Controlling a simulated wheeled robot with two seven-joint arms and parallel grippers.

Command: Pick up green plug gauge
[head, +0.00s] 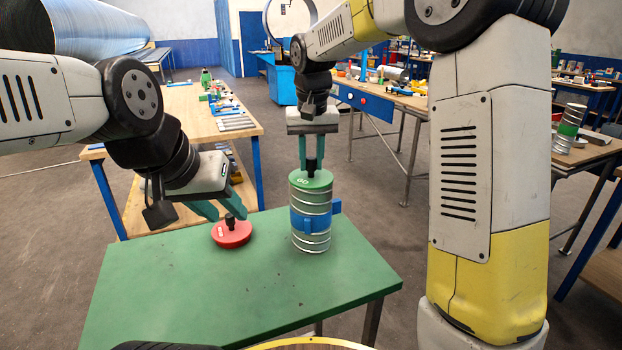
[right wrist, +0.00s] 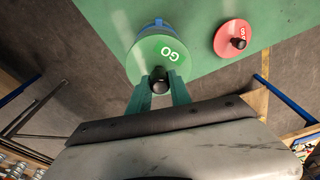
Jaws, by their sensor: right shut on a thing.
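The green plug gauge (head: 312,181), marked GO, sits at the top of the upright silver spiral duct (head: 311,242). It also shows in the right wrist view (right wrist: 152,54) as a round green disc with a black knob. My right gripper (head: 312,164) comes down from above and is shut on that knob; its fingers also flank the knob in the right wrist view (right wrist: 161,82). The red gauge (head: 231,236) lies flat on the green table, its black knob up. My left gripper (head: 228,212) is open over it, fingers spread and empty.
A blue clamp (head: 304,220) wraps the duct's middle. The green table (head: 150,294) is otherwise mostly clear. Behind it stand a wooden bench with small parts (head: 222,124) and another bench (head: 411,101) at the right.

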